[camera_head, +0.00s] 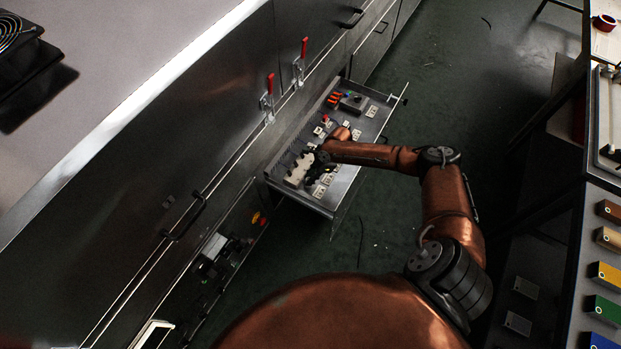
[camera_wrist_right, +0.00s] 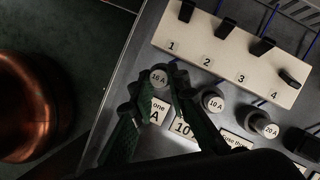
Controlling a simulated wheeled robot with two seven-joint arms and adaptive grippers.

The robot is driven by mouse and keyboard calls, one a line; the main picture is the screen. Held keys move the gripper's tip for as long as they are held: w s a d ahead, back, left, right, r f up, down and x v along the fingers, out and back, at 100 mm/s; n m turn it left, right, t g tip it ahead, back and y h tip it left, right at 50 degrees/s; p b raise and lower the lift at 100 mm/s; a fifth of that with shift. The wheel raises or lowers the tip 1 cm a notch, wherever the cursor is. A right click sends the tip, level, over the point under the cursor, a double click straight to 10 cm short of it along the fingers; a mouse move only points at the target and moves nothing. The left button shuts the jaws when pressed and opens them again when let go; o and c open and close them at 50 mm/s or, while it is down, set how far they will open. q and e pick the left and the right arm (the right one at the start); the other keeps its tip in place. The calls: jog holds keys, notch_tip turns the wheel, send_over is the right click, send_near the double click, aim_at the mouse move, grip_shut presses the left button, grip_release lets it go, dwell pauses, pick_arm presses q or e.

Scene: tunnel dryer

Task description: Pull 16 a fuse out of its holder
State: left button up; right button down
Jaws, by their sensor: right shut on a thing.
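The 16 A fuse (camera_wrist_right: 159,77) shows in the right wrist view as a round cap marked "16 A". My right gripper (camera_wrist_right: 157,88) is shut on the fuse, with its dark fingers on either side of the cap. Whether the fuse still sits in its holder cannot be told, as the fingers hide what lies below the cap. In the head view my right gripper (camera_head: 314,164) is small and dark over the near end of the pulled-out drawer (camera_head: 345,182). My left gripper is not in view.
A 10 A fuse (camera_wrist_right: 213,102) and a 20 A fuse (camera_wrist_right: 268,128) stand to the right. A white block (camera_wrist_right: 225,52) with black levers numbered 1 to 4 is above them. Red-handled clamps (camera_head: 270,85) are on the cabinet front. The floor (camera_head: 385,235) beside the drawer is mostly clear.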

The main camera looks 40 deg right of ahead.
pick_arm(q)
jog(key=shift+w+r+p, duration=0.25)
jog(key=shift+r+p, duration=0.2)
pick_arm(e)
jog(key=shift+r, duration=0.35)
dwell(0.4)
